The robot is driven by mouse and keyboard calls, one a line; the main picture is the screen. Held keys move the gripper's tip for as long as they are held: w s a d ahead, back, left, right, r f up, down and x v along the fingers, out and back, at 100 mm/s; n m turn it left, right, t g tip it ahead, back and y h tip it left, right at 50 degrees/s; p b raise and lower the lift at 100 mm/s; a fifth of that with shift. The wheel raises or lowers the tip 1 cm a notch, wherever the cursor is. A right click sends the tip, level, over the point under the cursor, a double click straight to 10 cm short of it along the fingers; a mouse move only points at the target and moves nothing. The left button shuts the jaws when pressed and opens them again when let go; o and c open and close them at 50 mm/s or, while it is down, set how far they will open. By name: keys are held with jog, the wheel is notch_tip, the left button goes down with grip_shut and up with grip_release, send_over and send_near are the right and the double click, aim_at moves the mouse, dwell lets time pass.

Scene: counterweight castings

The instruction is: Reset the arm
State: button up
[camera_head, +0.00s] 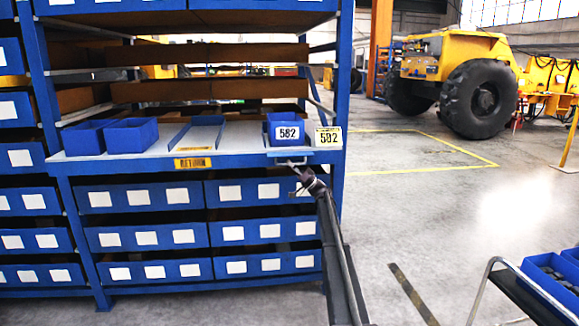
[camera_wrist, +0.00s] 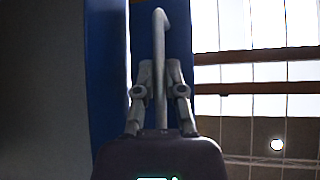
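My gripper (camera_head: 306,182) is in front of the shelf rack, just below the right end of its yellow-labelled ledge. In the wrist view, its two fingers (camera_wrist: 160,68) stand close on either side of a grey hooked bar (camera_wrist: 160,38) and look shut on it. The bar runs between the fingers and bends over at its top. In the head view, a small grey bar (camera_head: 291,162) shows at the ledge edge just above the gripper. My arm reaches up to it from the lower right.
A blue rack ledge (camera_head: 240,138) carries blue bins (camera_head: 132,134), a bin labelled 582 (camera_head: 285,130) and a 582 sign (camera_head: 328,137). Several labelled bins fill the rows below. Open floor (camera_head: 420,220) lies right, with a yellow vehicle (camera_head: 455,75) behind. A blue bin (camera_head: 552,275) is at lower right.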

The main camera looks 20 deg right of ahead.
jog(key=o, duration=0.3)
jog(key=shift+s+d, duration=0.2)
jog(key=shift+d, duration=0.05)
jog(key=shift+o, duration=0.6)
jog(key=shift+w+a, duration=0.1)
jog(key=shift+a, duration=0.1)
